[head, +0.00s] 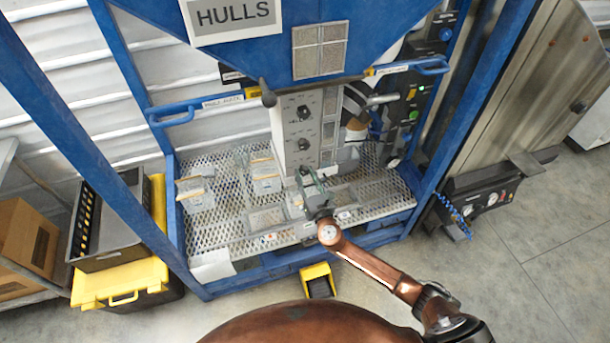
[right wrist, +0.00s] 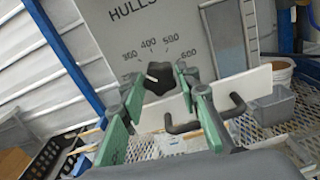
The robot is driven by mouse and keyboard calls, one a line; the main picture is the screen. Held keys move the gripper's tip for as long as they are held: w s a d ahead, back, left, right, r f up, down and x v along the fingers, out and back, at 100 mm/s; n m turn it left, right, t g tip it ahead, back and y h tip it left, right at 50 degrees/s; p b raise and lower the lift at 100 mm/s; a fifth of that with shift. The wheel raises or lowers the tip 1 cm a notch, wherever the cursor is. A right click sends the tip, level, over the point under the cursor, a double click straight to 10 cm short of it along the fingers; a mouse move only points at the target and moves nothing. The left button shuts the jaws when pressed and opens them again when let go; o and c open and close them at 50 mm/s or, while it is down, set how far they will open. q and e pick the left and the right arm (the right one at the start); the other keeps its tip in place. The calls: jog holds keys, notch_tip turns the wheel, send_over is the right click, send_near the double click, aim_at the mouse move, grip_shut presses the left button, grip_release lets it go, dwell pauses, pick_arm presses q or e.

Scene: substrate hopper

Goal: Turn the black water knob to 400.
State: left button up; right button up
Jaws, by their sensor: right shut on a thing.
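In the right wrist view a black knob (right wrist: 159,80) sits on a light grey panel (right wrist: 105,35). Numbers around it read about 300, 400, 500 and 600, and the lettering above reads HULLS; no water label is readable. A short white mark on the knob points roughly left; its exact reading is unclear. My right gripper (right wrist: 159,86) has its green-grey fingers on either side of the knob, closed on it. In the head view my right gripper (head: 312,179) is low at the panel's front and hides what it holds. My left gripper is not seen.
The panel box (head: 283,136) with two other dark knobs stands on a mesh deck (head: 225,215) in a blue frame. Small bags (head: 265,178) stand left of it.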

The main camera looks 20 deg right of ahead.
jog(key=shift+c, duration=0.8)
jog(key=m+b, duration=0.2)
jog(key=m, duration=0.1)
jog(key=shift+f, duration=0.15)
jog(key=shift+m+b, duration=1.25)
jog(key=shift+m, duration=1.15)
jog(key=o, duration=1.2)
jog(key=shift+c, duration=0.2)
